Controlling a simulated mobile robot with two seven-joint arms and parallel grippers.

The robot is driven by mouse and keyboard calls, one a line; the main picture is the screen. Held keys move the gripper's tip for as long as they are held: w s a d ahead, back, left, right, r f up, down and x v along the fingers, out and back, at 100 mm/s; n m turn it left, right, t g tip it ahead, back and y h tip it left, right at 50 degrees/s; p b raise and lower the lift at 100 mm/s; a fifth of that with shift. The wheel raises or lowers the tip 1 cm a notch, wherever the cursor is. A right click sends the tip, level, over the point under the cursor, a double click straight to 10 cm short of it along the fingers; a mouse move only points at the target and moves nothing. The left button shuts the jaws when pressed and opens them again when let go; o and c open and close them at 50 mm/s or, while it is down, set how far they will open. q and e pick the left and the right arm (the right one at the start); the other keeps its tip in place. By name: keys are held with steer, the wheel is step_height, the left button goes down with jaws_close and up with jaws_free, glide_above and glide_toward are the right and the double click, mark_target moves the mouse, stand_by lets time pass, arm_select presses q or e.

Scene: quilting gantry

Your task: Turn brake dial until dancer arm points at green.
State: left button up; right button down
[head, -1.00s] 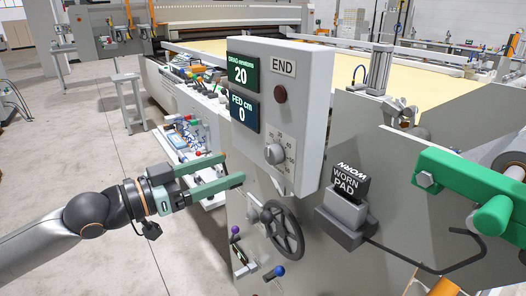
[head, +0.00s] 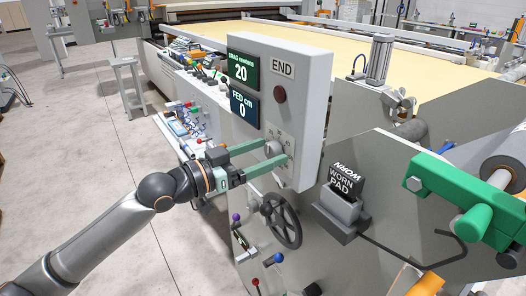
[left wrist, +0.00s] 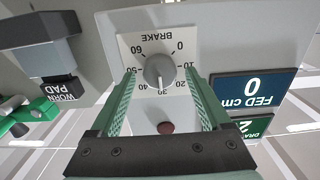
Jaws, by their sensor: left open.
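The brake dial (head: 273,149) is a grey round knob on the front of the grey control box (head: 310,115). In the left wrist view the dial (left wrist: 158,70) sits upside down on a white plate marked BRAKE, with numbers from 0 to 60. I cannot clearly identify the dancer arm or a green target mark. My right gripper is not in view.
Displays on the box read DRAG 20 (head: 242,70) and FED 0 (head: 244,107). A red-brown button (head: 280,94) is above the dial. A handwheel (head: 283,222) and small levers are below. A WORN PAD block (head: 341,203) and green bracket (head: 455,188) stand right.

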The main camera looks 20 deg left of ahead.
arm_select(q)
jaws_close()
stand_by(0.6)
